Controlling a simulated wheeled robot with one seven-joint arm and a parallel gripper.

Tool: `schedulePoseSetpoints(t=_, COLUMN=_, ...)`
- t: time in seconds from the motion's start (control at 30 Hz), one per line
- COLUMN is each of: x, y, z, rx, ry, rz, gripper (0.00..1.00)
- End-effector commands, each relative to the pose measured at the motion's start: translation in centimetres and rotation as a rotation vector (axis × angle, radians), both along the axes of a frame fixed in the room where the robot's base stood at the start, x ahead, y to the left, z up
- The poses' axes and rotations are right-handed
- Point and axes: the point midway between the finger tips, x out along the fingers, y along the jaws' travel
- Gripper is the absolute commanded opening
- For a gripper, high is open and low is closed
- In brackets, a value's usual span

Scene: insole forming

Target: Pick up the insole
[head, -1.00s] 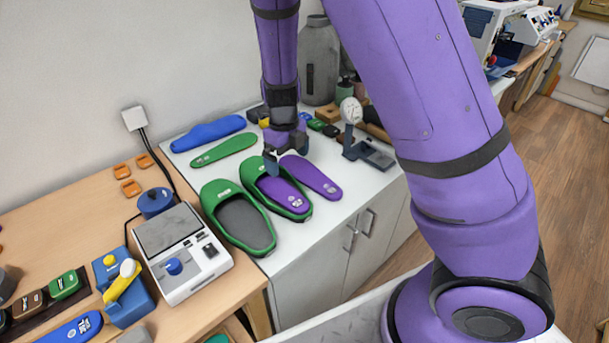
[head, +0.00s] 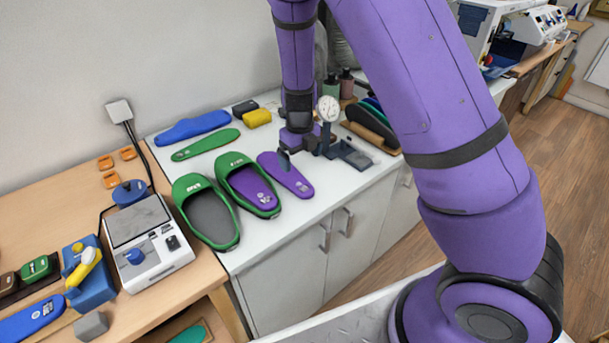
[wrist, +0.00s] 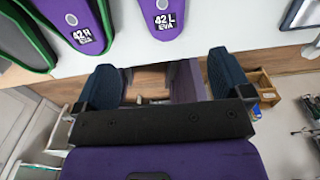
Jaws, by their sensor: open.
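A loose purple insole (head: 285,175) lies on the white counter, right of the green shoes. In the wrist view its end marked "42 L EVA" (wrist: 165,18) shows beyond the fingertips. A second purple insole (head: 253,187) sits inside the right-hand green shoe (head: 229,163); its "42 R EVA" label (wrist: 80,22) shows in the wrist view. My gripper (head: 304,150) is over the counter by the loose insole's far end, pointing down. In the wrist view my gripper (wrist: 168,80) is open and empty, its two dark fingers apart. Contact with the insole cannot be told.
A dial gauge on a stand (head: 328,108) stands close right of my gripper. A green insole (head: 206,145) and a blue form (head: 193,127) lie at the back left. The left shoe (head: 207,212) is empty. A scale-like device (head: 148,243) stands on the wooden table.

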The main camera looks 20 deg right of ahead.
Motion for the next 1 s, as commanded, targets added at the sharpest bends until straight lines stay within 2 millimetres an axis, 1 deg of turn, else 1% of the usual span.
schedulePoseSetpoints(t=0.17, x=0.1, y=-0.1, z=-2.0, rx=0.0, ry=0.001, rz=-0.007, gripper=0.97)
schedulePoseSetpoints(t=0.33, x=0.1, y=-0.1, z=-4.5, rx=0.0, ry=0.001, rz=-0.007, gripper=0.97)
schedulePoseSetpoints(t=0.4, x=0.1, y=-0.1, z=-5.2, rx=0.0, ry=0.0, rz=-0.007, gripper=0.97)
schedulePoseSetpoints(t=0.57, x=0.1, y=-0.1, z=-6.0, rx=0.001, ry=-0.001, rz=-0.007, gripper=0.97)
schedulePoseSetpoints(t=0.67, x=0.1, y=-0.2, z=-7.1, rx=0.0, ry=0.0, rz=-0.007, gripper=0.97)
schedulePoseSetpoints(t=0.8, x=0.2, y=-0.3, z=-9.1, rx=0.001, ry=0.001, rz=-0.008, gripper=0.97)
schedulePoseSetpoints(t=0.9, x=0.3, y=-0.2, z=-10.3, rx=0.0, ry=0.0, rz=-0.007, gripper=0.97)
schedulePoseSetpoints(t=1.0, x=0.3, y=-0.2, z=-10.8, rx=0.001, ry=-0.002, rz=-0.007, gripper=0.97)
